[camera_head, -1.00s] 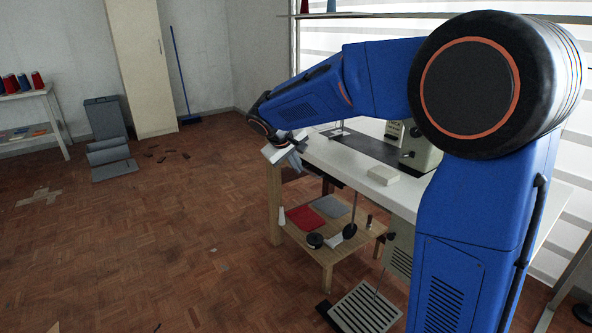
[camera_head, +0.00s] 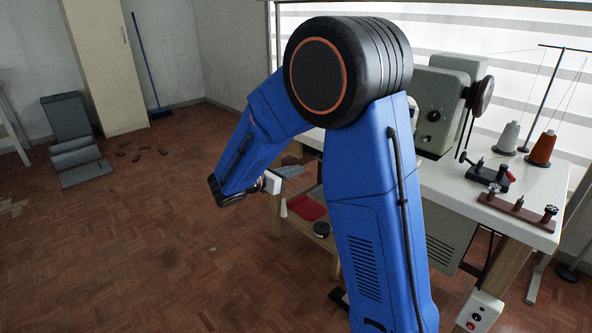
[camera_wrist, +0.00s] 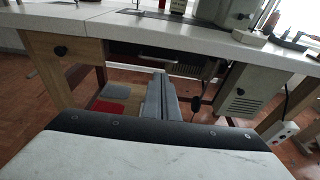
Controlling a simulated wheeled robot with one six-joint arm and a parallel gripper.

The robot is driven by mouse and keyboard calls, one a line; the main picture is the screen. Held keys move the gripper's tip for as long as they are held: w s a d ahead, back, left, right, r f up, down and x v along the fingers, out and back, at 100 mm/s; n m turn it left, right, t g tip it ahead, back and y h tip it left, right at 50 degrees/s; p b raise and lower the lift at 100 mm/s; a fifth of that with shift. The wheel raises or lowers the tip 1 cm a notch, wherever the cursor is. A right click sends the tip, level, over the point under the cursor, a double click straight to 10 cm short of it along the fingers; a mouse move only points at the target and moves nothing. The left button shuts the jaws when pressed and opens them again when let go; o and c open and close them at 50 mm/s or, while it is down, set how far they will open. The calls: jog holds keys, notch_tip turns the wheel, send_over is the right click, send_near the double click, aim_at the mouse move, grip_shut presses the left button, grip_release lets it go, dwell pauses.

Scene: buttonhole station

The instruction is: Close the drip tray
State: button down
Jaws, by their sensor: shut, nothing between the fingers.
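Under the white tabletop in the wrist view hangs a dark, shallow tray (camera_wrist: 128,48) with a pale grey bar along its front; I take it for the drip tray. How far out it sits is hard to tell. My gripper (camera_wrist: 162,82) points toward the space under the table, with its grey fingers together and empty. It appears apart from the tray, below and in front of it. In the head view my gripper (camera_head: 291,171) shows small beside the table's left end; my arm hides the tray there.
The sewing machine (camera_head: 435,105) stands on the white table (camera_head: 440,190). Thread cones (camera_head: 541,148) and small tools are at its right. A wooden table panel (camera_wrist: 62,62) is at left in the wrist view. A red cloth (camera_wrist: 109,107) lies on the lower shelf.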

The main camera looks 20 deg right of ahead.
jog(key=x, duration=1.2)
jog(key=shift+d, duration=0.1)
jog(key=x, duration=0.2)
jog(key=r+x, duration=0.1)
jog(key=x, duration=0.1)
jog(key=shift+d+f, duration=0.15)
jog(key=shift+d, duration=0.1)
jog(key=shift+w+d, duration=0.1)
